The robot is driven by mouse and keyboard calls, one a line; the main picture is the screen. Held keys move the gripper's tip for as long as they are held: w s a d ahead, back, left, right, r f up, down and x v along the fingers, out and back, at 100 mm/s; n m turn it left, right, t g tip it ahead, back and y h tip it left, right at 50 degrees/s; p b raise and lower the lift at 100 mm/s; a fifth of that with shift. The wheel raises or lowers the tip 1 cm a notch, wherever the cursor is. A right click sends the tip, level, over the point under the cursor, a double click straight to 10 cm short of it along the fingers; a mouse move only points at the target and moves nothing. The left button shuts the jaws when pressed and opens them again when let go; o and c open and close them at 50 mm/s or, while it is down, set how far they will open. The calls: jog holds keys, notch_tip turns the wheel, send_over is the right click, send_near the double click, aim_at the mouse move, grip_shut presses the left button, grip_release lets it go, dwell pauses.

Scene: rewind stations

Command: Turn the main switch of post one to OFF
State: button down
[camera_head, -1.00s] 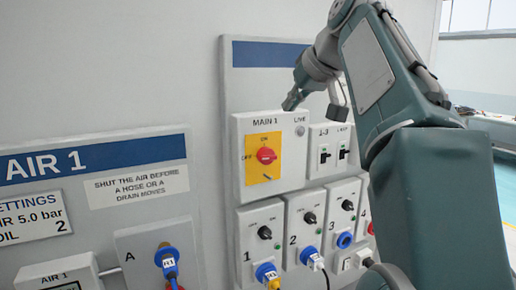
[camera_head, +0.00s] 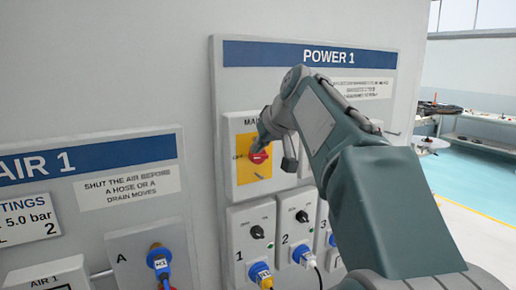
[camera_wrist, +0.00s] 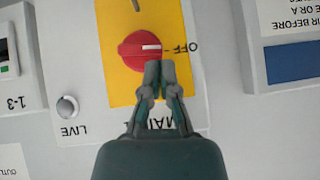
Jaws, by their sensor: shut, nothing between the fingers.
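The main switch is a red rotary knob (camera_head: 259,157) on a yellow plate (camera_head: 250,174), in the MAIN 1 box of the POWER 1 panel. In the wrist view, which is upside down, the red knob (camera_wrist: 130,52) has a white mark on its right side, pointing towards the word OFF. My gripper (camera_wrist: 160,66) has its fingers together and empty, with the tips at the knob's lower right edge. I cannot tell whether they touch it. In the head view my gripper (camera_head: 263,141) is just above the knob and hides part of the box.
Below are numbered outlets with black knobs (camera_head: 257,232) and plugs (camera_head: 261,275). The AIR 1 panel (camera_head: 90,160) stands at the left.

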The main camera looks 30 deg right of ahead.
jog(key=shift+f, duration=0.2)
jog(key=shift+a+f+h, duration=0.2)
jog(key=shift+f+h, duration=0.1)
jog(key=shift+f, duration=0.25)
jog(key=shift+d, duration=0.25)
